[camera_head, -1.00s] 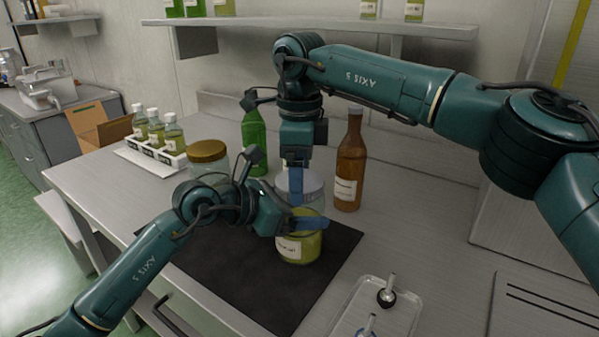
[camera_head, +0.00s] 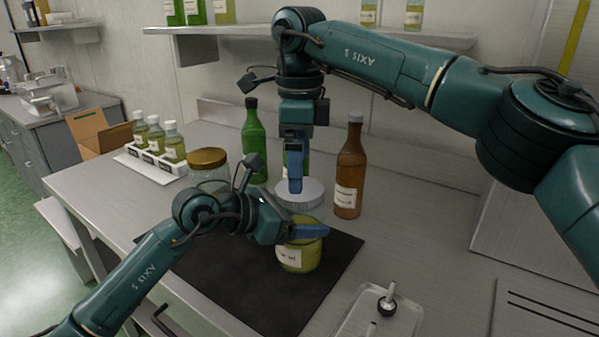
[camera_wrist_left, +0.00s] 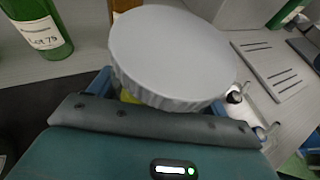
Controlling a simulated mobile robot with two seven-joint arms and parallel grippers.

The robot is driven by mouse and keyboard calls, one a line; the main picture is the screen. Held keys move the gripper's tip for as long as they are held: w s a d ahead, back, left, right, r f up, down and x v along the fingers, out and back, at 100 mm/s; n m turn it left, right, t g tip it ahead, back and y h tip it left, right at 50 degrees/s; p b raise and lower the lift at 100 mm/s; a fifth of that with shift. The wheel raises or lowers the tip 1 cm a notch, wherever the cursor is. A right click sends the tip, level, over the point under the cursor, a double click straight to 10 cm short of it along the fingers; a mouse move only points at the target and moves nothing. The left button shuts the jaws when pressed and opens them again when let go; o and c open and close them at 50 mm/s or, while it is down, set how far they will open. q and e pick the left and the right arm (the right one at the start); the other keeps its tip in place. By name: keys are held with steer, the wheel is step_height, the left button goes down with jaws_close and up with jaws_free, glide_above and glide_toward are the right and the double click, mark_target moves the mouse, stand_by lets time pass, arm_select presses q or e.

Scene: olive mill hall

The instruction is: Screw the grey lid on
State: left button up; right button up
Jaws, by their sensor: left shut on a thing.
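The grey lid (camera_head: 299,190) sits on top of a clear glass jar (camera_head: 301,259) with yellow-green contents and a white label. My left gripper (camera_head: 301,233) is shut around the jar's body below the lid. The jar stands upright at the dark mat. In the left wrist view the lid (camera_wrist_left: 172,55) fills the middle, its top bare and its ribbed edge showing; it hides most of the jar. My right gripper (camera_head: 295,186) points down with its fingertips just over the lid. One finger hides the other, so its opening cannot be told.
The dark mat (camera_head: 240,285) lies under the jar. A brown bottle (camera_head: 349,170) stands close right, a green bottle (camera_head: 254,140) behind left. A gold-lidded jar (camera_head: 208,160) and a rack of small bottles (camera_head: 150,160) are left. A tray (camera_head: 375,318) is front right.

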steer(key=shift+c, duration=0.3)
steer(key=shift+r+n, duration=1.7)
steer(key=shift+r, duration=0.1)
steer(key=shift+c, duration=0.2)
step_height(320, 180, down, 8)
steer(key=shift+f, duration=0.1)
steer(key=shift+c, duration=0.5)
